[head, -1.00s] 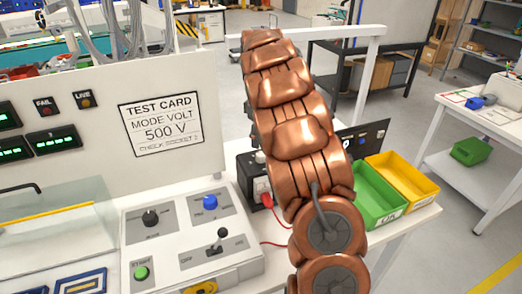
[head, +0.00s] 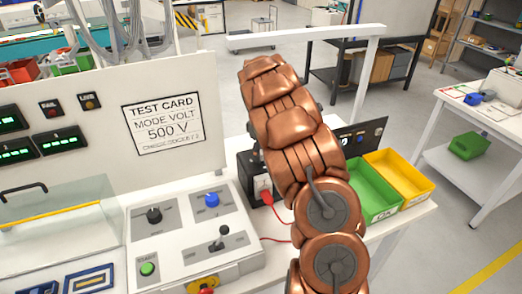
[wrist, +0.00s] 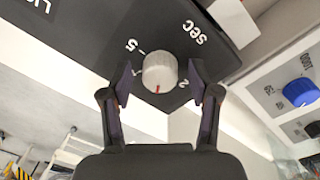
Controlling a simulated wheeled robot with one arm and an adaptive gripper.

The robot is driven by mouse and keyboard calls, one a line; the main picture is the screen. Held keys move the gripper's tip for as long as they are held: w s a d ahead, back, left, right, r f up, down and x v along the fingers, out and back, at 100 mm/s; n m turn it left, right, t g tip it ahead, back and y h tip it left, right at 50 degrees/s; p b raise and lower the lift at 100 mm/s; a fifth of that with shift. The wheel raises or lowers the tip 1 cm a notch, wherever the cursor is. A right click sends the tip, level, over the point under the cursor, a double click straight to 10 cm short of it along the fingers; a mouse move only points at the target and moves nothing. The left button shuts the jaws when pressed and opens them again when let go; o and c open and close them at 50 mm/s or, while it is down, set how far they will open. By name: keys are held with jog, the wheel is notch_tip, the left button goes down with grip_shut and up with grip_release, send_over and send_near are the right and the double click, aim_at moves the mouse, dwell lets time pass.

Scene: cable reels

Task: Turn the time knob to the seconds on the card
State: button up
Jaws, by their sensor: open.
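The time knob (wrist: 160,72) is a pale round knob with a red mark, on a dark panel lettered "sec" in the wrist view. A 5 and a 2 can be read around it; the red mark points toward the bottom of that picture. My gripper (wrist: 158,78) is open, with one finger on each side of the knob; I cannot tell whether they touch it. The test card (head: 163,122) reads "MODE VOLT 500 V" in the head view. Its small bottom line is hard to read, and I see no seconds on it. My arm hides the gripper there.
A console with a black knob (head: 154,215), a blue knob (head: 212,200), a lever and a green start button (head: 148,269) stands left of my arm. A dark box (head: 247,177) with a red plug is beside it. Green (head: 372,190) and yellow (head: 402,178) bins stand to the right.

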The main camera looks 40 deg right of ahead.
jog(key=c, duration=1.2)
jog(key=shift+o, duration=0.2)
